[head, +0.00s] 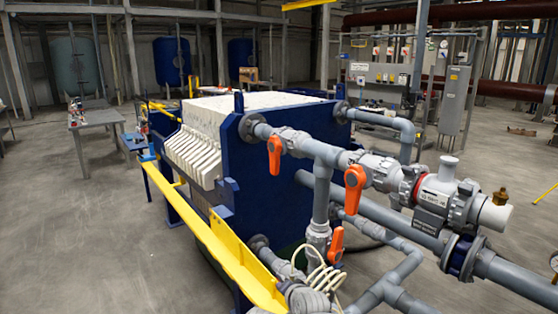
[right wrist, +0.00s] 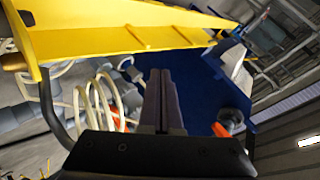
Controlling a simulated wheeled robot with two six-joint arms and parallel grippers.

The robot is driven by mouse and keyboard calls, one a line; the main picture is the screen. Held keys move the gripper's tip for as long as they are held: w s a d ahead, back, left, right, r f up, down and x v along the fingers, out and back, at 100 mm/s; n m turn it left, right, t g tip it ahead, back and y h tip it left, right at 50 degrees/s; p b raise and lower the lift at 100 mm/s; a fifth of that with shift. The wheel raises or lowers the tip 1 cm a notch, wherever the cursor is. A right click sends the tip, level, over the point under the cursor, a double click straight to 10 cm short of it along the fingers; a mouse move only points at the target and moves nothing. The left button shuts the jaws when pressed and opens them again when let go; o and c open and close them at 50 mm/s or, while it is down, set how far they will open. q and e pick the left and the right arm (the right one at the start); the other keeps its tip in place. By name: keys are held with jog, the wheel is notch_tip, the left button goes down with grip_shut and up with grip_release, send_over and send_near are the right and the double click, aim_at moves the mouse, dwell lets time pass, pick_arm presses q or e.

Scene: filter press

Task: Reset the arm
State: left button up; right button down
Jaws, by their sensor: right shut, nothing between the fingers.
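My right gripper (right wrist: 161,75) shows in the right wrist view, its two dark fingers pressed together with nothing between them. It points toward the blue end plate (right wrist: 190,85) of the filter press. A yellow beam (right wrist: 120,35) crosses above the fingers in that view. In the head view the filter press has a blue end plate (head: 275,165) and a stack of white plates (head: 195,155). I cannot make out either gripper in the head view, and my left gripper is in no view.
Grey pipes (head: 350,158) with orange valve handles (head: 355,190) stand right of the press. The yellow beam (head: 215,245) runs along its left side. Pale hoses (head: 320,278) coil at the bottom, also close left of my right gripper (right wrist: 90,105). Floor at left is open.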

jog(key=s+d+f+n+g+h, duration=0.1)
jog(key=s+f+n+g, duration=0.2)
jog(key=s, duration=0.4)
jog(key=s+d+f+n+g+h, duration=0.2)
jog(key=s+f+n+g, duration=0.1)
jog(key=s, duration=0.5)
jog(key=s+d+f+n+g+h, duration=0.2)
jog(key=s+f+n+g, duration=0.1)
jog(key=s+n+g, duration=0.2)
jog(key=shift+s+f, duration=0.25)
jog(key=shift+s, duration=1)
